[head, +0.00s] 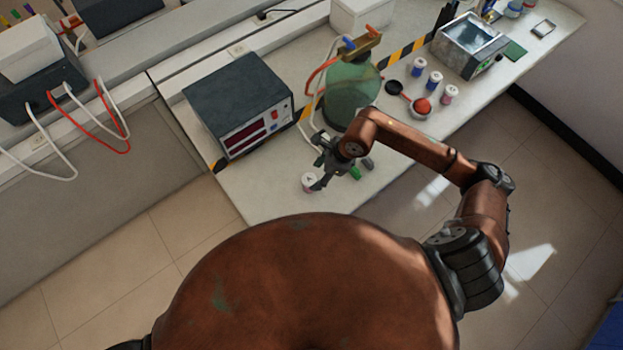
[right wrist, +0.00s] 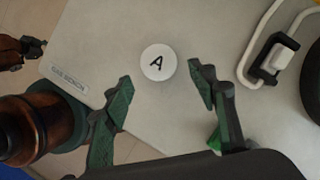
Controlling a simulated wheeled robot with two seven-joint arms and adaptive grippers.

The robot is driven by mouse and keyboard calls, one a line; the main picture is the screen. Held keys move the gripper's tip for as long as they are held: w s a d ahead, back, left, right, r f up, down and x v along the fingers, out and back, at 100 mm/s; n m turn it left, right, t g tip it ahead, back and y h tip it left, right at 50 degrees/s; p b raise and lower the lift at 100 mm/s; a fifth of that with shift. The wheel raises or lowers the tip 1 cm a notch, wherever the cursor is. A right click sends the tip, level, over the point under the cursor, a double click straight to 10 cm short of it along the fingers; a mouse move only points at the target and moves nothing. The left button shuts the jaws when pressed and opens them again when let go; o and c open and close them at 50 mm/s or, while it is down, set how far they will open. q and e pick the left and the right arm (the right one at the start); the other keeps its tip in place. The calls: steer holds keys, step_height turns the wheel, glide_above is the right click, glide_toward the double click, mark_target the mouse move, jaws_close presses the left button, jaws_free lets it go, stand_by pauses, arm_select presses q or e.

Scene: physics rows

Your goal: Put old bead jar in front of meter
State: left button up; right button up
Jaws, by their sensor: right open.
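A small jar (head: 309,183) with a white lid stands upright on the bench near its front left corner. In the right wrist view its lid (right wrist: 158,62) carries a black "A". My right gripper (head: 328,172) is open above the bench beside this jar. In the right wrist view the lid shows between and just beyond the open fingertips (right wrist: 160,80); I see no contact. The meter (head: 240,105), a dark box with red displays, stands behind the jar to the upper left. A dark gripper-like end (right wrist: 32,47), perhaps my left gripper, shows at the upper left; its jaws are unclear.
A green glass bottle (head: 352,95) with hoses stands right of the meter. Several small jars (head: 434,81), a red-and-black object (head: 421,106) and a metal bath (head: 468,46) lie farther right. The bench (head: 258,190) is bare in front of the meter.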

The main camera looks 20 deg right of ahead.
steer(key=shift+v, duration=2.05)
steer(key=shift+a, duration=0.1)
